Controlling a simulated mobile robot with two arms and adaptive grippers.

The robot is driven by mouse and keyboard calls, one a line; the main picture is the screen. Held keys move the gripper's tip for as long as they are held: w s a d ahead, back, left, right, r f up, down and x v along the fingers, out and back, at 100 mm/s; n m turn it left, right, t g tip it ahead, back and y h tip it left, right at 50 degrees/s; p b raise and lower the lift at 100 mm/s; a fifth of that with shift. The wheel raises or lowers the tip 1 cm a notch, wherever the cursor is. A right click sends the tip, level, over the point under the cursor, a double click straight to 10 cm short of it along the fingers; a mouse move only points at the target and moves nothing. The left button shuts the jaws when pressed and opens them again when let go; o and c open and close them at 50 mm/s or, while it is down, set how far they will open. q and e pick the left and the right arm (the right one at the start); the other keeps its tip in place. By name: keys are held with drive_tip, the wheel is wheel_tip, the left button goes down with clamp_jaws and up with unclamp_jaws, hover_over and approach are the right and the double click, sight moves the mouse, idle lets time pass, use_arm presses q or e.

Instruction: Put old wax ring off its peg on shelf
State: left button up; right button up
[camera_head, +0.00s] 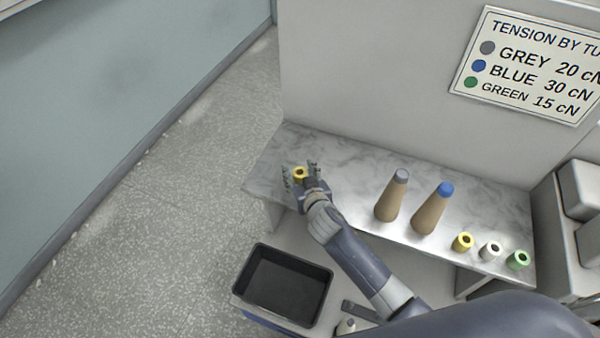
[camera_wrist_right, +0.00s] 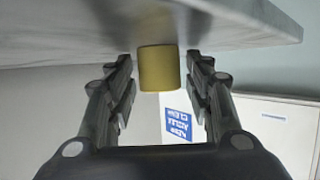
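A yellow ring (camera_head: 299,173) with a dark centre stands near the left end of the marble shelf (camera_head: 345,165). My right gripper (camera_head: 300,172) reaches around it, one finger on each side. In the right wrist view, which looks upside down, the yellow ring (camera_wrist_right: 159,68) is a short cylinder against the shelf surface (camera_wrist_right: 225,22). It sits between the open fingers (camera_wrist_right: 160,88), with a narrow gap showing on each side. No peg shows inside or under this ring. A second yellow ring (camera_head: 462,243) stands at the shelf's right front. My left gripper is out of view.
A grey-tipped cone (camera_head: 390,202) and a blue-tipped cone (camera_head: 431,212) stand mid-shelf. A white ring (camera_head: 489,251) and a green ring (camera_head: 518,260) stand at the right front. An empty black tray (camera_head: 251,306) sits lower, before the shelf. A wall sign (camera_head: 530,65) hangs behind.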

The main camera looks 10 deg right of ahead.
drive_tip(key=shift+r, duration=0.1)
drive_tip(key=b+v, duration=0.1)
drive_tip(key=v, duration=1.1)
idle(0.4)
